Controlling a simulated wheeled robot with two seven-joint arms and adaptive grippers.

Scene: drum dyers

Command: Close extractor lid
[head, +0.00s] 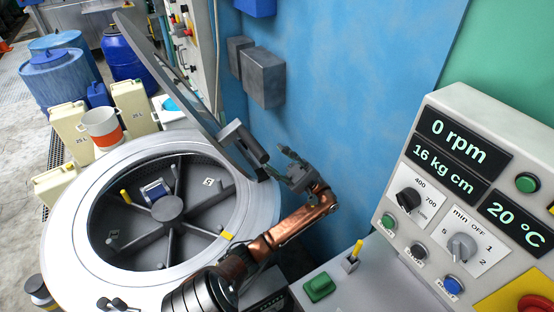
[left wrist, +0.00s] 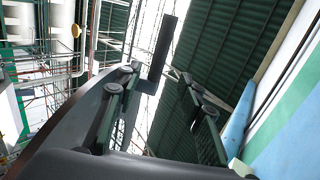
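The extractor (head: 262,205) is a round white drum machine, its mouth open onto a dark spoked basket (head: 168,208). Its lid (head: 160,70) stands raised and steeply tilted, seen nearly edge-on, with a dark hinge block (head: 243,145) at the drum's right rim. My left gripper (head: 288,163) is behind the lid, just right of the hinge block, with its fingers apart and nothing seen between them. In the left wrist view its two fingers (left wrist: 158,90) are spread, and a dark curved edge, seemingly the lid (left wrist: 75,105), passes close by. Contact cannot be told. My right gripper is not in view.
A control panel (head: 470,190) with displays and knobs stands at right. A blue wall (head: 350,70) with grey boxes (head: 263,78) is behind the gripper. Cream canisters (head: 72,130), an orange-and-white bucket (head: 101,128) and blue barrels (head: 60,80) stand left of the drum.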

